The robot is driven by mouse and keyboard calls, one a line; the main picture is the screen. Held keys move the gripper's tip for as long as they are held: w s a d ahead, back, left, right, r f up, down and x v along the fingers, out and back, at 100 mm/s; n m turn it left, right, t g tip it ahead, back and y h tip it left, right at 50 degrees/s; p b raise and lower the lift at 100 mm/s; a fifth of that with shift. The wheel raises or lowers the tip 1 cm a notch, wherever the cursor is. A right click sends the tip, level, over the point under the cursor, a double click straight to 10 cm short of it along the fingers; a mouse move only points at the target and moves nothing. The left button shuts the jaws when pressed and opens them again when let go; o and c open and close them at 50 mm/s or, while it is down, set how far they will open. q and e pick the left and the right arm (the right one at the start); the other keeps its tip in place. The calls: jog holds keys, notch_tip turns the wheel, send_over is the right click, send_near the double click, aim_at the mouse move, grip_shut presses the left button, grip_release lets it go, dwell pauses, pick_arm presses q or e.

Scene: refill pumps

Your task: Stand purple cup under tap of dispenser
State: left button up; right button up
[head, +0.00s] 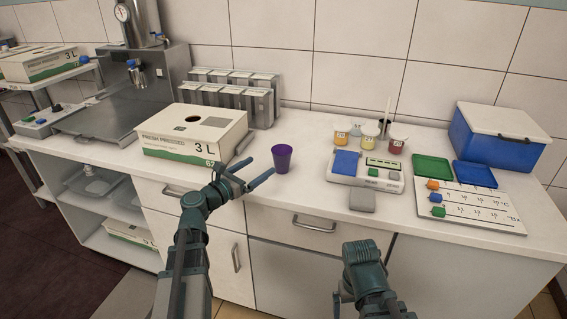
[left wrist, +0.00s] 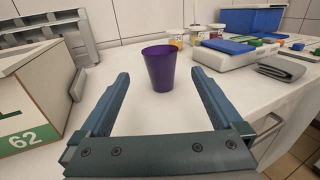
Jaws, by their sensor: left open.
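The purple cup (head: 282,158) stands upright and empty-handed on the white counter, right of the juice box. In the left wrist view the cup (left wrist: 160,68) stands straight ahead, centred between the finger lines. My left gripper (head: 262,166) is open, low over the counter, just left of the cup and not holding it. A steel machine (head: 150,85) with a tap-like spout (head: 138,76) stands at the back left. A box marked 3 L (head: 193,133) lies between it and the cup; no tap shows on its visible sides. My right gripper (head: 345,296) is low in front of the counter, its jaws unclear.
A grey rack (head: 225,95) stands behind the box. Small jars (head: 370,135), a device with a blue pad (head: 365,172), green and blue trays, a number board (head: 470,205) and a blue bin (head: 495,140) fill the right. Counter just right of the cup is clear.

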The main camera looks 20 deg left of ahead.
pick_arm(q)
send_near(288, 148)
jog(key=shift+x, duration=0.85)
jog(key=x, duration=0.5)
jog(key=shift+w, duration=0.15)
jog(key=shift+c, duration=0.2)
jog(key=c, duration=1.2)
jog(key=shift+o, duration=0.2)
